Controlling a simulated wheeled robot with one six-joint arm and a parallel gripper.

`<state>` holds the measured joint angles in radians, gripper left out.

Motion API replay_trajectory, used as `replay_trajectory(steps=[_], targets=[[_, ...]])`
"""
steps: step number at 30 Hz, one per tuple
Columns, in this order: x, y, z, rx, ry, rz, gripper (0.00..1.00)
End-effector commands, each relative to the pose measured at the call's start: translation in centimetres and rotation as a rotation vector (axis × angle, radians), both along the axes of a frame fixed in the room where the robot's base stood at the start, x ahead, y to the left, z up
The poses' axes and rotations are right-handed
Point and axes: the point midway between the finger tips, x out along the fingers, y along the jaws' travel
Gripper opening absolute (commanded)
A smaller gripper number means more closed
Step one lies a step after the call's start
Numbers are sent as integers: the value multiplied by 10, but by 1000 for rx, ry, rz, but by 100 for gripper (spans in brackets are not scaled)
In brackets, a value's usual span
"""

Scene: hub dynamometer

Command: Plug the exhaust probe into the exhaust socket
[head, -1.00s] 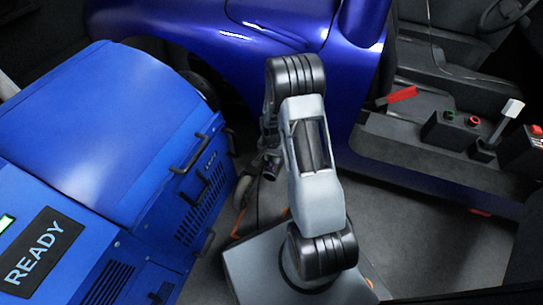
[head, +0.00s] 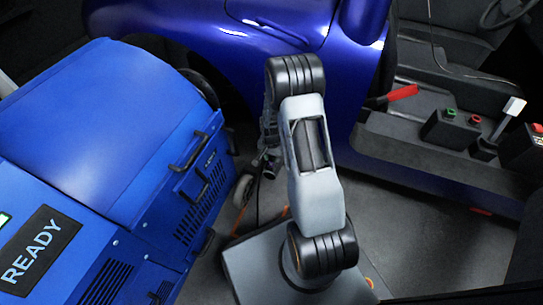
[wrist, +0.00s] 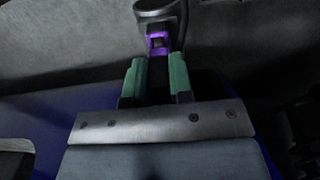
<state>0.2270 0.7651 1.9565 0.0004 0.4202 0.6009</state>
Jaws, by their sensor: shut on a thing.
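In the wrist view my gripper (wrist: 157,78) has two green-padded fingers shut on a dark, narrow thing with a purple part (wrist: 158,42), which I take to be the exhaust probe. A dark rounded cup-like end (wrist: 154,10) shows just beyond the purple part at the top edge. I cannot tell whether it belongs to the probe or is separate. In the head view my arm hides most of the gripper, low between the blue cabinet and the blue car. I cannot make out the exhaust socket in either view.
A blue cabinet (head: 100,130) with black handles and a READY panel (head: 40,250) stands at the left. A shiny blue car body (head: 240,70) is behind my arm. A console with a red lever (head: 403,92) is at the right. Grey floor (head: 430,240) lies open at lower right.

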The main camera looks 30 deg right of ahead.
Motion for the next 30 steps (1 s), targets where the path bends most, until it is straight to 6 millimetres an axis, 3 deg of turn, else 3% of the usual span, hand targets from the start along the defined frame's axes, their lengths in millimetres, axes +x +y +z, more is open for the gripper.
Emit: replay_trajectory(steps=[11, 12, 20, 30], targets=[[0, 0, -7, 0, 0, 0, 0], [0, 0, -7, 0, 0, 0, 25], [0, 0, -7, 0, 0, 0, 49], [0, 0, 1, -1, -1, 0, 50]])
